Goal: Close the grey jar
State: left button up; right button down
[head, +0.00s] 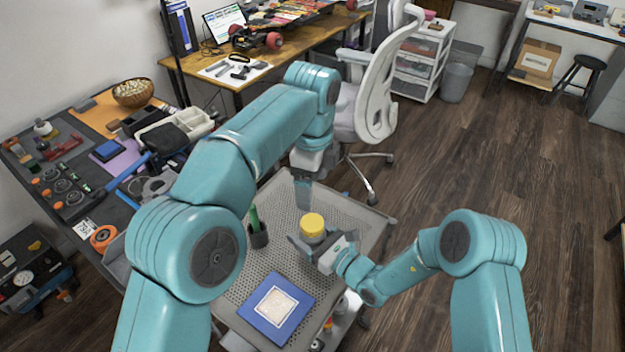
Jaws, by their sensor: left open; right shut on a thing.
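A round yellow lid (313,223) shows between and above the jaws of my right gripper (314,245). The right gripper is shut on what looks like the grey jar under that lid, over the perforated metal cart top. The jar's body is mostly hidden by the jaws, and I cannot tell whether the lid is seated or loose. My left gripper (303,200) is open and points down, just above and slightly left of the yellow lid, apart from it. Its fingers appear edge-on and nothing shows between them.
The perforated cart top (355,222) also bears a dark cup (258,238) with a green item and a blue mat (246,306) with a pale square on it. A cluttered bench stands at the left. A white office chair (372,98) stands behind the cart. Wooden floor lies open at the right.

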jog(key=shift+f, duration=0.15)
grip_release()
jog(key=b+v, duration=0.1)
jog(key=v, duration=1.5)
jog(key=shift+s, duration=0.15)
jog(key=shift+d, duration=0.15)
